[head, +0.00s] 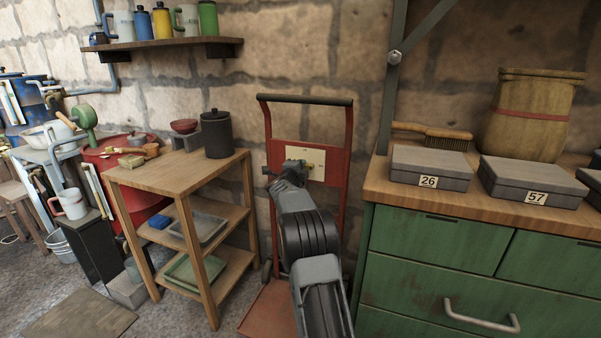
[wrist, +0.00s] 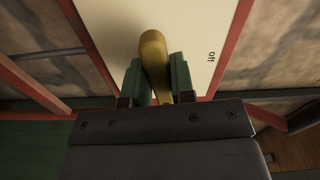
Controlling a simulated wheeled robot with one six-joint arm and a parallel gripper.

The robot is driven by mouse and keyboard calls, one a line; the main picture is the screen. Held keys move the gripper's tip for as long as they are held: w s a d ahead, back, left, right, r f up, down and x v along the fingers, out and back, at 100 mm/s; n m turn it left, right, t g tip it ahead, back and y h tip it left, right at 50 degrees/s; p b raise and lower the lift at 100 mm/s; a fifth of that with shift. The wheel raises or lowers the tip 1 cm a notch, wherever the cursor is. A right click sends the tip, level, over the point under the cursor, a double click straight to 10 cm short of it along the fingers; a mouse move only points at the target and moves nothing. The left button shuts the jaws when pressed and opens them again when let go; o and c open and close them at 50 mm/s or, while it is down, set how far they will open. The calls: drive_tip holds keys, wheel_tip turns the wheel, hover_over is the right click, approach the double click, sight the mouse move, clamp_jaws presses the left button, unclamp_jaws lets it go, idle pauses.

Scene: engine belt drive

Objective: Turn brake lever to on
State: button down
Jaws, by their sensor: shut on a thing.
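The brake lever (wrist: 153,55) is a yellow-brown rod in the wrist view, in front of a cream plate (wrist: 197,45). The word "off" is printed on the plate to the right of the lever. My gripper (wrist: 160,75) is shut on the lever, with one green finger on each side of it. In the head view, my gripper (head: 284,172) is in front of the cream plate (head: 312,160) on a red hand-truck frame (head: 344,190). My arm hides part of the plate and most of the lever there.
A wooden shelf stand (head: 175,178) with a black canister (head: 216,135) is to the left. A green cabinet (head: 420,240) with a wooden top is close on the right. A slanted grey post (head: 389,100) rises beside the red frame.

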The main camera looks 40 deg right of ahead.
drive_tip(key=shift+m, duration=0.5)
drive_tip(key=shift+b, duration=0.3)
drive_tip(key=c, duration=1)
unclamp_jaws()
drive_tip(key=shift+a, duration=0.15)
drive_tip(key=p+v, duration=0.2)
drive_tip(key=v, duration=1.1)
drive_tip(key=shift+s+a, duration=0.2)
drive_tip(key=shift+a, duration=0.05)
